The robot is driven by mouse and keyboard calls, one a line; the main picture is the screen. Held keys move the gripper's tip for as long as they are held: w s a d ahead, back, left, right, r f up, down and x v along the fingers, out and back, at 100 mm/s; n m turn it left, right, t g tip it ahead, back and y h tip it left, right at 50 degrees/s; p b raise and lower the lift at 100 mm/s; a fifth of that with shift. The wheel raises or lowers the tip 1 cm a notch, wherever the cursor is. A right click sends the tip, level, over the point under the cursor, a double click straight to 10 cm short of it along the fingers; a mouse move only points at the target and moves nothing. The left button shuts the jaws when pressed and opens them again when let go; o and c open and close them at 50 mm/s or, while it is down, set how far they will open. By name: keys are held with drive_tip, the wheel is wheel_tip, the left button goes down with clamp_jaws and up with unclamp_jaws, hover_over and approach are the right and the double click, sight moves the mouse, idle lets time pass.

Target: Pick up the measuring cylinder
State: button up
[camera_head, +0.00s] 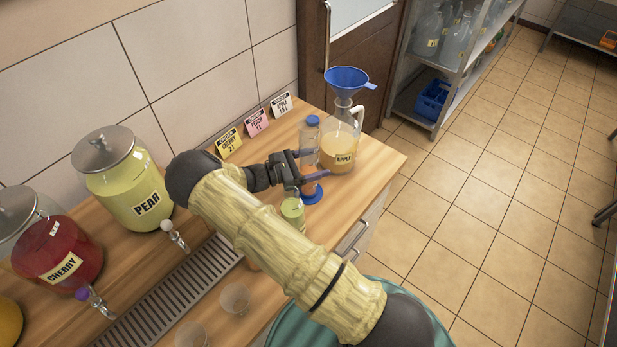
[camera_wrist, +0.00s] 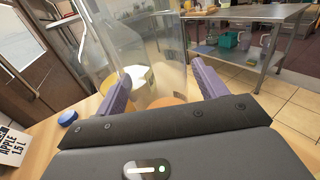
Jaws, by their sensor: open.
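My gripper (camera_head: 311,166) is open, with purple fingers at the cylinder's level. In the wrist view, my gripper (camera_wrist: 160,85) has clear walls showing between and beyond its fingers. I cannot tell whether they touch the cylinder. The apple jug (camera_head: 337,155), with a blue funnel (camera_head: 347,78) on top, stands close behind to the right.
A small greenish container (camera_head: 292,212) stands just in front of my gripper. Pear (camera_head: 133,188) and cherry (camera_head: 62,254) dispensers stand left, beside a drip grate (camera_head: 172,292). A clear cup (camera_head: 235,297) stands near the front edge.

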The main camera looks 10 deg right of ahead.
sight(315, 137)
clamp_jaws()
idle(0.3)
drive_tip(key=shift+r, duration=0.2)
wheel_tip(315, 137, up, 10)
drive_tip(key=b, duration=0.3)
drive_tip(key=shift+f, duration=0.15)
idle(0.5)
